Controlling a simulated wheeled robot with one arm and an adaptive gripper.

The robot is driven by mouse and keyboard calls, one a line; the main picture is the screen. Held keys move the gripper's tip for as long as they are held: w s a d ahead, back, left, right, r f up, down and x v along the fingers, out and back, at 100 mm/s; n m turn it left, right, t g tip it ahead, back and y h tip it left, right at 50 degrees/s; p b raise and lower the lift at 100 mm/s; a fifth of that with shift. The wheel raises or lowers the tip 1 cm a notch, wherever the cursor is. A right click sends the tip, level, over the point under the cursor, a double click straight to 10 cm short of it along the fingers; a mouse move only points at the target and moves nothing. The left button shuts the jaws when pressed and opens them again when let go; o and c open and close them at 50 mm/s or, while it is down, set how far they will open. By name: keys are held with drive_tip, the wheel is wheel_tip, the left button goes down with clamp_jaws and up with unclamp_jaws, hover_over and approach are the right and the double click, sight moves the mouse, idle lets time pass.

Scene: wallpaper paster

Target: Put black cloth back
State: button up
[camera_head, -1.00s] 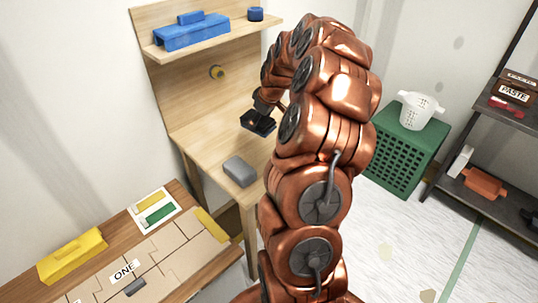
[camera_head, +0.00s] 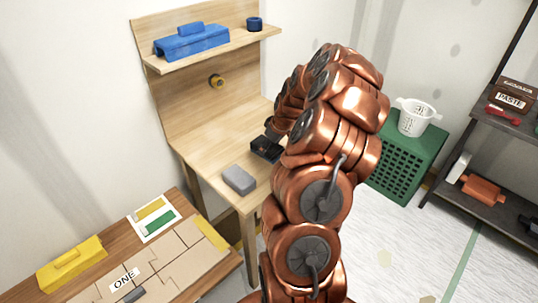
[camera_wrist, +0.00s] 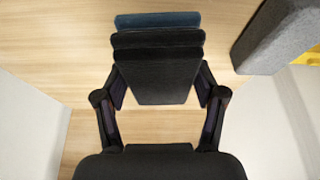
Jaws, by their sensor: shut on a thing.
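The black cloth (camera_wrist: 155,88) is a flat folded dark pad between the two fingers of my gripper (camera_wrist: 160,86) in the wrist view. The fingers are shut on its left and right sides. Behind it in the wrist view show a second dark layer and a dark blue edge (camera_wrist: 157,19); whether these are separate cloths I cannot tell. In the head view a dark block (camera_head: 266,150) shows at my gripper, over the wooden bench top (camera_head: 215,160). My arm hides part of the bench, and I cannot tell whether the block touches it.
A grey block (camera_head: 239,180) lies near the bench's front left. A blue toolbox (camera_head: 192,42) and a blue cup (camera_head: 255,24) stand on the shelf above. A low table (camera_head: 185,207) with a yellow box (camera_head: 72,260) stands front left.

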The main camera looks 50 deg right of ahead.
drive_tip(key=shift+f, duration=2.4)
drive_tip(key=o, duration=1.2)
drive_tip(key=shift+r, duration=0.1)
drive_tip(key=shift+c, duration=0.2)
drive_tip(key=shift+p, duration=0.8)
